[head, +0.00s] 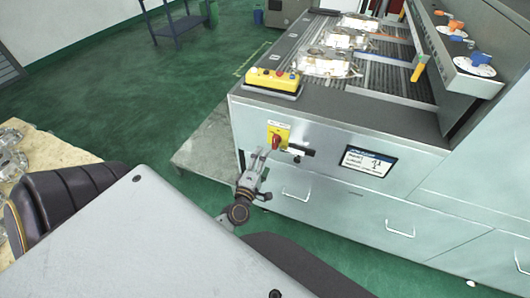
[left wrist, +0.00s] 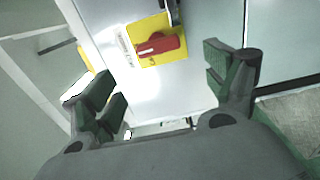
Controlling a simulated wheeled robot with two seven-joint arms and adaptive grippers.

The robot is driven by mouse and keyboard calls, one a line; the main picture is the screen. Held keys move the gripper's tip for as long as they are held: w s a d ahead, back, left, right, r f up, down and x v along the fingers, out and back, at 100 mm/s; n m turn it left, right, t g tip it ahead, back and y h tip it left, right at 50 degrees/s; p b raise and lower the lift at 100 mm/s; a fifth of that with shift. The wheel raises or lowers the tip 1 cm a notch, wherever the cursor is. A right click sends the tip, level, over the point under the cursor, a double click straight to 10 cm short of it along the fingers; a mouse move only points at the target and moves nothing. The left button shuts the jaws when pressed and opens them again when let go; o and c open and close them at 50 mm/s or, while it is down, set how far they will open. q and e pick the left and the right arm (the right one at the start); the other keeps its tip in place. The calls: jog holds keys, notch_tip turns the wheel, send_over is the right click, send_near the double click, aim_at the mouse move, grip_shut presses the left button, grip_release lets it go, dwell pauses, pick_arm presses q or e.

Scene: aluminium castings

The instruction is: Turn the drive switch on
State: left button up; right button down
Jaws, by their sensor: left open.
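The drive switch is a red rotary handle (head: 276,143) on a yellow plate (head: 285,130), on the front of the grey machine. In the head view the handle looks roughly upright. In the left wrist view the red handle (left wrist: 158,45) and the yellow plate (left wrist: 179,54) lie ahead, between and beyond the fingers. My left gripper (head: 264,158) is open and empty, just in front of and below the switch. Its two fingers also show in the left wrist view (left wrist: 158,80), apart from the handle. My right gripper is not in view.
A black latch-like part (head: 299,151) sits right of the switch, then a display (head: 367,162). A yellow button box (head: 273,81) stands on the machine's edge above. Castings (head: 328,65) lie on the conveyor. Drawer handles (head: 296,195) stick out below.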

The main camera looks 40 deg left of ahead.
pick_arm(q)
jog(key=shift+s+d, duration=0.15)
jog(key=shift+s, duration=0.55)
dwell(0.4)
